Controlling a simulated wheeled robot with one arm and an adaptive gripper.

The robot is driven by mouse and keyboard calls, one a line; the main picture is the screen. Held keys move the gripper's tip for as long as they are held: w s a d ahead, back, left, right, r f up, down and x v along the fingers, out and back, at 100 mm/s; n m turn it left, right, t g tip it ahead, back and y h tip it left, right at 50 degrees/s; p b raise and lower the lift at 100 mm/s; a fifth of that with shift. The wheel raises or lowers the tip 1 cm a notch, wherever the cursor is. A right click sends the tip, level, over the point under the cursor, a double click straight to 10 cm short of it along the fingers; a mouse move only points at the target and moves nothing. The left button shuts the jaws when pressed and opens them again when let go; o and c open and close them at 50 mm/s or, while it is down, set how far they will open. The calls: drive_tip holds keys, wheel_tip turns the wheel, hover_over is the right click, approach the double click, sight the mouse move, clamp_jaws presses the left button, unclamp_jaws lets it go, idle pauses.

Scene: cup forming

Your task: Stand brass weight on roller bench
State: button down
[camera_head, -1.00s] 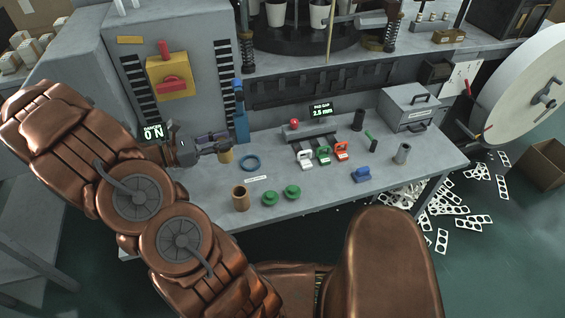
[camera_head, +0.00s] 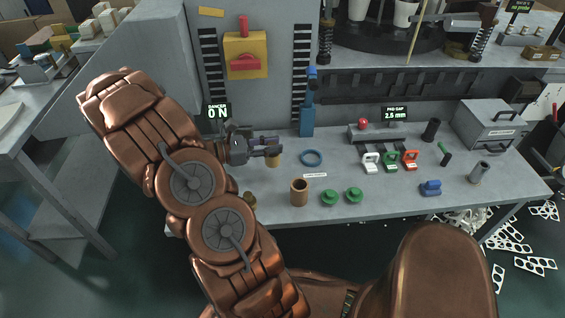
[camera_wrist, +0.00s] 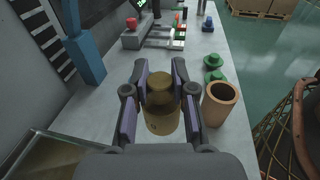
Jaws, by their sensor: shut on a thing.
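The brass weight (camera_wrist: 162,118), a short cylinder with a knob on top, sits between the two fingers of my gripper (camera_wrist: 160,92) in the wrist view. My gripper is shut on it. In the head view the brass weight (camera_head: 274,159) shows at the tips of my gripper (camera_head: 268,151), over the left part of the grey bench (camera_head: 390,190). I cannot tell whether its base touches the bench top.
A blue ring (camera_head: 311,158), a copper cup (camera_head: 300,192) and two green knobbed pieces (camera_head: 330,198) are near my gripper. A blue post (camera_head: 307,118) rises behind. A brass piece (camera_head: 250,201) is partly hidden by my arm. Another table (camera_head: 40,110) stands left.

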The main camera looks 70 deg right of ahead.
sight(273, 164)
drive_tip(key=shift+f+p, duration=0.5)
drive_tip(key=shift+f, duration=3.3)
drive_tip(key=shift+f, duration=0.15)
drive_tip(key=c, duration=1)
unclamp_jaws()
drive_tip(key=shift+o, duration=0.2)
drive_tip(key=b+v, duration=0.2)
drive_tip(key=v, duration=1)
drive_tip(key=s+a+r+m+t+y, duration=0.2)
drive_tip(key=s+a+r+t+y, duration=0.1)
drive_tip(key=a, duration=0.8)
drive_tip(key=s+a+r+m+t+y, duration=0.2)
drive_tip(key=a+r+t, duration=0.3)
drive_tip(key=a, duration=0.7)
drive_tip(key=s+a+r+m+t+y, duration=0.3)
drive_tip(key=s+a+r+t+y, duration=0.1)
drive_tip(key=a, duration=0.7)
drive_tip(key=shift+a+r+y, duration=0.25)
drive_tip(key=shift+r+y, duration=0.25)
drive_tip(key=shift+r, duration=0.2)
drive_tip(key=shift+s, duration=0.1)
